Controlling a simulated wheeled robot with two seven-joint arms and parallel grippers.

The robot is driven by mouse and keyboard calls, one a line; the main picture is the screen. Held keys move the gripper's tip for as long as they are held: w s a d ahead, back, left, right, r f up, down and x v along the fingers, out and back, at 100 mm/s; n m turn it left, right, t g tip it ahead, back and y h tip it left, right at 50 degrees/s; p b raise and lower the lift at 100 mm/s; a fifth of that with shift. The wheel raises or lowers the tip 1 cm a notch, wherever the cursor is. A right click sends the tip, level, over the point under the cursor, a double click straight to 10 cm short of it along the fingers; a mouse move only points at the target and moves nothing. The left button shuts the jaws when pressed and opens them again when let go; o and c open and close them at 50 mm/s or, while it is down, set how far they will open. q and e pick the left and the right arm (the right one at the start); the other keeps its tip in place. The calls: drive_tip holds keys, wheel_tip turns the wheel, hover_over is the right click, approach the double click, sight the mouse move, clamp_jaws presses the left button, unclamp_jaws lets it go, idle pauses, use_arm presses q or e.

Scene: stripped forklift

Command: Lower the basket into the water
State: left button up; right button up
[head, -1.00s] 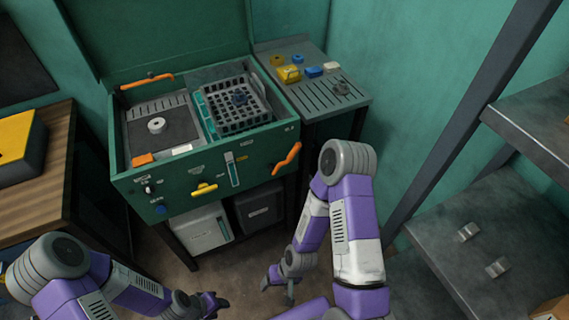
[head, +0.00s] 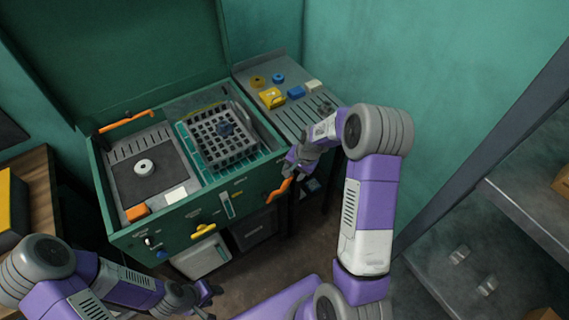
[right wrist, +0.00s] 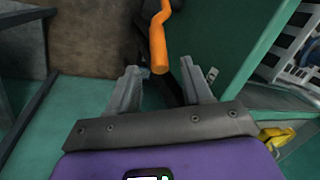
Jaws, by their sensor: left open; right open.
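The grey lattice basket (head: 222,138) sits in the right bay of the green washing unit, with a dark blue knob-like part on it. The water is not clearly visible; a teal rim or surface shows beside the basket. An orange handle (head: 279,188) is on the unit's front right corner. It also shows in the right wrist view (right wrist: 158,42), beyond and between the fingers. My right gripper (right wrist: 158,80) is open and empty, close to this handle. My left gripper (head: 207,297) is open and empty, low in front of the unit.
A side bench (head: 296,122) at the back right holds yellow and blue parts. The unit's left bay has a dark plate (head: 150,172) with a white ring. A yellow handle (head: 204,231) sticks out in front. A metal shelf rack (head: 480,260) stands at the right.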

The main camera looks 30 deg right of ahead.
sight(289, 179)
drive_tip(key=shift+w+d, duration=0.1)
drive_tip(key=shift+w, duration=0.05)
drive_tip(key=b+x, duration=0.1)
drive_tip(key=x, duration=0.6)
drive_tip(key=shift+f, duration=0.1)
clamp_jaws()
